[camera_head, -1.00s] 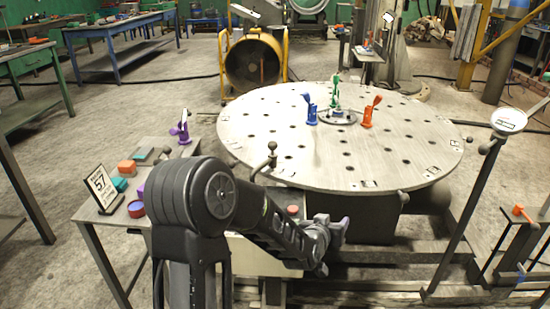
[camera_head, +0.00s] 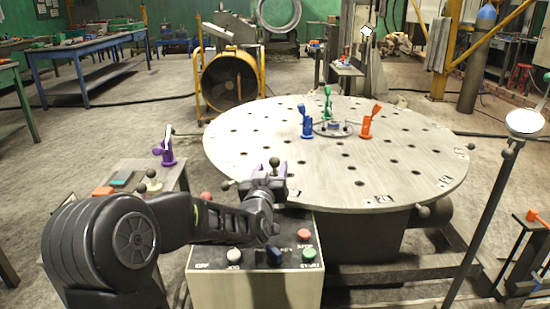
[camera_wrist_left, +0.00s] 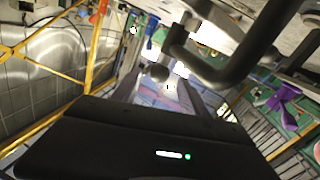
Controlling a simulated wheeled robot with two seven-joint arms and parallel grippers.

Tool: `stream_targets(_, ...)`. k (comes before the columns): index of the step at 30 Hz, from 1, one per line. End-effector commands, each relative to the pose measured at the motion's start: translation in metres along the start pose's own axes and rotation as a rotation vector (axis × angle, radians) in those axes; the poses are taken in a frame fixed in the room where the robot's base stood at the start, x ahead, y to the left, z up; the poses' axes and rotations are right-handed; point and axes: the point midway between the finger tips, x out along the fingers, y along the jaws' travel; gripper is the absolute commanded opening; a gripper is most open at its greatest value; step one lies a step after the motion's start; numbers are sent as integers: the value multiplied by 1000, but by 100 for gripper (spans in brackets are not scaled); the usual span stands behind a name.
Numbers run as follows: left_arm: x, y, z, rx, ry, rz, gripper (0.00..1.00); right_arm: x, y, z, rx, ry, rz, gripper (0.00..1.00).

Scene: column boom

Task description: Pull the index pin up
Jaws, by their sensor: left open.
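The index pin appears to be the dark ball-topped handle (camera_head: 274,162) at the near edge of the round table (camera_head: 330,190). My left gripper (camera_head: 266,178) is open and right at this handle, its fingers hiding the handle's lower part in the head view. In the left wrist view a dark round knob (camera_wrist_left: 158,72) shows between the two spread fingers, with a bent dark bar (camera_wrist_left: 235,70) beyond. I cannot tell whether the fingers touch the knob. My right gripper is not in view.
A control box (camera_head: 215,285) with coloured buttons stands below my left forearm. Blue (camera_head: 307,128), green (camera_head: 328,102) and orange (camera_head: 366,125) clamps stand on the table. A purple clamp (camera_head: 166,155) stands on a side bench at left. A slanted post with a round dial (camera_head: 525,122) is at right.

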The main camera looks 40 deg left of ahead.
Motion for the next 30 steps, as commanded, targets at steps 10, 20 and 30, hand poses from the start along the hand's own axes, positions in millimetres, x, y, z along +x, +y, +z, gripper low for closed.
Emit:
stream_targets(10, 44, 0, 2, 0, -1, 1, 52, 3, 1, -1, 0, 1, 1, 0)
stream_targets(20, 75, 0, 1, 0, -2, 1, 52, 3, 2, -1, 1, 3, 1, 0)
stream_targets(30, 75, 0, 1, 0, -2, 1, 43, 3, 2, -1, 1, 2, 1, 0)
